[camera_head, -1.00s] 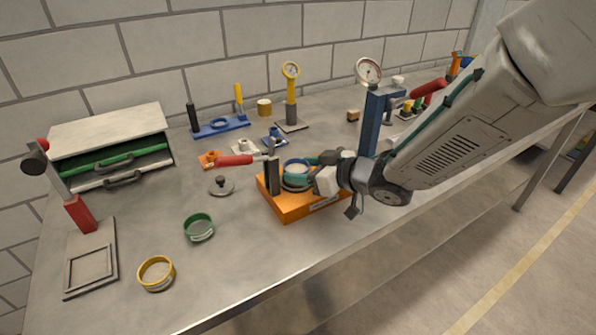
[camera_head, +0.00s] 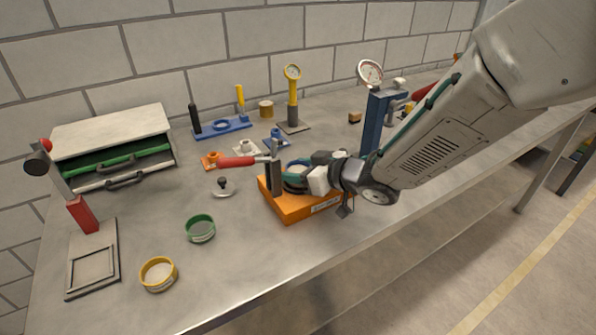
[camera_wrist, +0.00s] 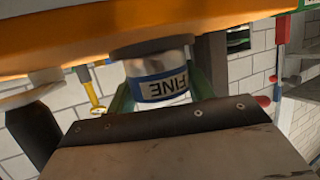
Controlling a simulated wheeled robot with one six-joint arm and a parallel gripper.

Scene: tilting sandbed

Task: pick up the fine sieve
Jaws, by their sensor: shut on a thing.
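The fine sieve is a round metal ring with a blue band. In the wrist view the sieve (camera_wrist: 158,84) shows its "FINE" label upside down, between my green fingers. In the head view the sieve's blue rim (camera_head: 297,163) shows at the orange tilting base (camera_head: 292,210), mostly hidden by my gripper (camera_head: 296,180). My gripper is shut on the sieve, which is at the base beside an upright dark post; I cannot tell whether it still touches its seat.
A red-handled lever (camera_head: 237,161) sits just left of the sieve. A blue gauge stand (camera_head: 374,125) rises close behind my wrist. A green sieve (camera_head: 200,229) and a yellow sieve (camera_head: 158,273) lie front left. The bench between them and the base is clear.

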